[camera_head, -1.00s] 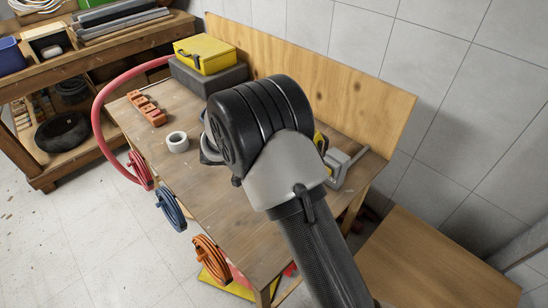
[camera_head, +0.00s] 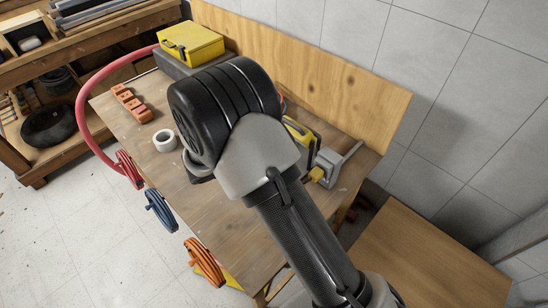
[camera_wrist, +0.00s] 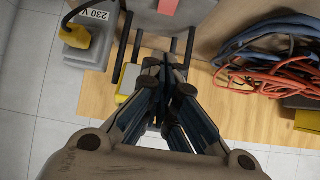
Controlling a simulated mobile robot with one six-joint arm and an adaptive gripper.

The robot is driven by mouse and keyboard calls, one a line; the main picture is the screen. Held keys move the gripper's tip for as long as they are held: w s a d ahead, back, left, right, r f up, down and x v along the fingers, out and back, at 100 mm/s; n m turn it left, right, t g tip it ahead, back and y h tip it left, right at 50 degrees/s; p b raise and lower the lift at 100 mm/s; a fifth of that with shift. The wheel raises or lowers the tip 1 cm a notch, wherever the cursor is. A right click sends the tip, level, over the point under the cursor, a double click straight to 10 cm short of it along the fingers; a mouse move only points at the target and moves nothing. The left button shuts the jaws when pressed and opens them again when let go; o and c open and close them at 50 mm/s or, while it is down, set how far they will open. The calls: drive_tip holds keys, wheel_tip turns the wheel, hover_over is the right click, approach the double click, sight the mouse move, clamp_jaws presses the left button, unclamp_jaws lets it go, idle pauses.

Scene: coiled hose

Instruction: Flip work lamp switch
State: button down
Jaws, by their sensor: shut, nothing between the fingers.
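A yellow and black item (camera_head: 303,134), possibly the work lamp, stands on the workbench just right of my arm in the head view. My arm covers part of it, and I cannot make out its switch. In the wrist view, a yellow block (camera_wrist: 128,82) and several dark bars stand beside my gripper (camera_wrist: 168,62). My gripper's fingers are together and empty. Whether they touch anything is unclear. A red part (camera_wrist: 168,6) shows at the top edge, cut off by the frame. In the head view my gripper is hidden behind my arm.
A grey box marked 230 V (camera_wrist: 82,38) with a yellow plug is at the wrist view's upper left. Blue and orange coils (camera_wrist: 265,60) lie at right. On the workbench (camera_head: 215,215) are a tape roll (camera_head: 165,140), an orange block (camera_head: 130,103) and a yellow case (camera_head: 192,42).

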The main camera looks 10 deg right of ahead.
drive_tip(key=b+x, duration=0.1)
drive_tip(key=x, duration=0.8)
drive_tip(key=shift+s, duration=0.1)
drive_tip(key=f, duration=0.2)
drive_tip(key=shift+w+d+f+b, duration=0.25)
drive_tip(key=shift+f+b, duration=0.05)
drive_tip(key=shift+b, duration=0.05)
drive_tip(key=shift+w+f, duration=0.1)
drive_tip(key=shift+f, duration=0.7)
drive_tip(key=shift+w+d+f+g+y+b, duration=0.15)
drive_tip(key=shift+d+f+g+y+b, duration=0.2)
drive_tip(key=shift+b, duration=0.55)
drive_tip(key=shift+f+y, duration=0.1)
drive_tip(key=shift+y, duration=0.15)
drive_tip(key=shift+s+a, duration=0.15)
drive_tip(key=shift+s, duration=0.05)
